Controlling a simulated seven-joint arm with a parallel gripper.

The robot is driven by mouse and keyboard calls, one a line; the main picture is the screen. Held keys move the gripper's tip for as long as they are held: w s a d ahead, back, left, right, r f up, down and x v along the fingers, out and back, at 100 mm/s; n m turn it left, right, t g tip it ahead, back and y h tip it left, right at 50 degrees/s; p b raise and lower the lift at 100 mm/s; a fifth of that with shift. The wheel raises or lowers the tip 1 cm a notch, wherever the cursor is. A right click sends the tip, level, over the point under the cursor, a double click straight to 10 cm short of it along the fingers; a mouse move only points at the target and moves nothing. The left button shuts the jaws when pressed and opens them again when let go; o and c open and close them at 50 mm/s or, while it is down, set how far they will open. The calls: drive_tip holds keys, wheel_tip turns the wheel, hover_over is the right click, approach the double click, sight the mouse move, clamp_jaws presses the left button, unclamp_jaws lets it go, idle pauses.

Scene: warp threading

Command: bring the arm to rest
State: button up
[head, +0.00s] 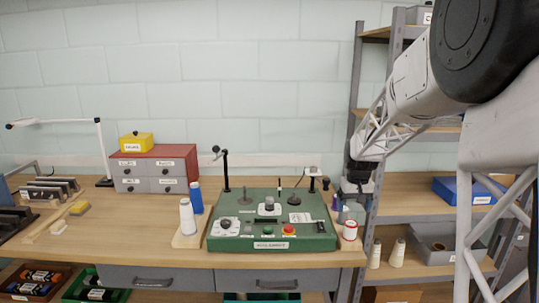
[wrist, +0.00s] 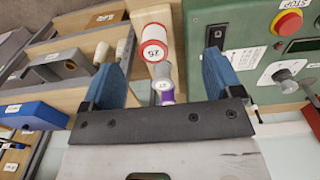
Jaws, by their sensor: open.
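My gripper (head: 362,176) hangs at the right of the workbench in the head view, above the bench's right end and in front of the metal shelf. In the wrist view my gripper (wrist: 163,60) shows two blue fingers spread apart, with nothing held between them. A white spool with a red rim (wrist: 153,46) lies in the line of sight between the fingers, apart from them. The same spool (head: 350,231) stands at the bench's right end in the head view. My fingers are small and dark there.
A green machine (head: 270,238) with a red button stands mid-bench, left of my gripper. White (head: 187,216) and blue (head: 196,198) thread cones stand left of it. A red drawer box (head: 155,166) is at the back left. A metal shelf (head: 419,215) with bins stands right.

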drive_tip(key=s+a+r, duration=0.4)
drive_tip(key=s+r, duration=0.2)
drive_tip(key=s, duration=0.6)
drive_tip(key=s+a+t, duration=0.1)
drive_tip(key=s+a, duration=0.1)
drive_tip(key=s, duration=1.5)
drive_tip(key=s+a+t, duration=0.1)
drive_tip(key=s+a, duration=0.2)
drive_tip(key=s, duration=1.4)
drive_tip(key=shift+a+r, duration=0.25)
drive_tip(key=shift+r, duration=0.2)
